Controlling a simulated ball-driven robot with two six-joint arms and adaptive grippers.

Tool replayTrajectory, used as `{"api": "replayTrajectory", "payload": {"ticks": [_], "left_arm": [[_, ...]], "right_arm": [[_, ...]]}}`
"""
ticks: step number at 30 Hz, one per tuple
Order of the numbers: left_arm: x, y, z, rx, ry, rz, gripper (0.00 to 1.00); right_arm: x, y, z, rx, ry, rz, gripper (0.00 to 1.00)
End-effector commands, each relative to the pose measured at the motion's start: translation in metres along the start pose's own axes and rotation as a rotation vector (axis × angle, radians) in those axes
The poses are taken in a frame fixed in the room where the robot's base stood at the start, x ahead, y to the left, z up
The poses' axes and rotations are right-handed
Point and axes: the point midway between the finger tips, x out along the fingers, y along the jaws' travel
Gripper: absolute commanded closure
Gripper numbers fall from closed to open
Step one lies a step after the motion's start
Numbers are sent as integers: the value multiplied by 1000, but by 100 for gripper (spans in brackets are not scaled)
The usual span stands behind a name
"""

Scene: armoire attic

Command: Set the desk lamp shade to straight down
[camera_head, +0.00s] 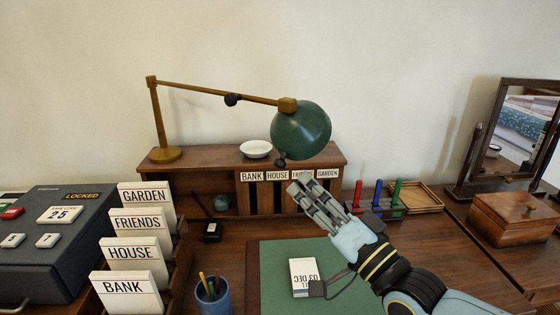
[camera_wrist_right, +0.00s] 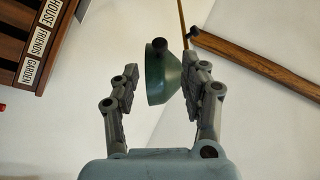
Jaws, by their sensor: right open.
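The desk lamp has a round brass base (camera_head: 168,154) on the shelf unit, a post and a long brass arm (camera_head: 215,92). Its green shade (camera_head: 302,130) hangs at the arm's right end; a dark knob (camera_head: 281,161) sticks out at its lower left. The shade looks tilted, and its mouth is not clear in the head view. My right gripper (camera_head: 305,185) is open below the shade. In the wrist view the shade (camera_wrist_right: 160,78) shows between the two spread fingers, its knob on top; I cannot tell whether they touch. My left gripper is out of view.
The wooden shelf unit (camera_head: 205,160) with labelled slots and a white dish (camera_head: 256,149) stands below the lamp. Left are a grey locked box (camera_head: 70,235) and label cards (camera_head: 140,253).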

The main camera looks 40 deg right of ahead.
Motion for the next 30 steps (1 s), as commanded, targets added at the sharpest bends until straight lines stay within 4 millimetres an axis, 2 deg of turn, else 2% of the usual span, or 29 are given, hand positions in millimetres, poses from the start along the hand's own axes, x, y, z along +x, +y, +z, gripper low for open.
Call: {"api": "replayTrajectory", "payload": {"ticks": [6,12,18,25,30], "left_arm": [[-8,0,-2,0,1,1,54],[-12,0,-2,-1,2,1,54],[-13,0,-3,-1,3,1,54],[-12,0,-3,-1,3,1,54],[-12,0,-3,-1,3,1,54]], "right_arm": [[46,-2,-1,-2,2,-1,55],[78,0,0,-2,0,1,55],[89,0,1,-3,-2,3,55],[90,0,1,-3,-2,2,55],[90,0,1,-3,-2,2,76]]}}
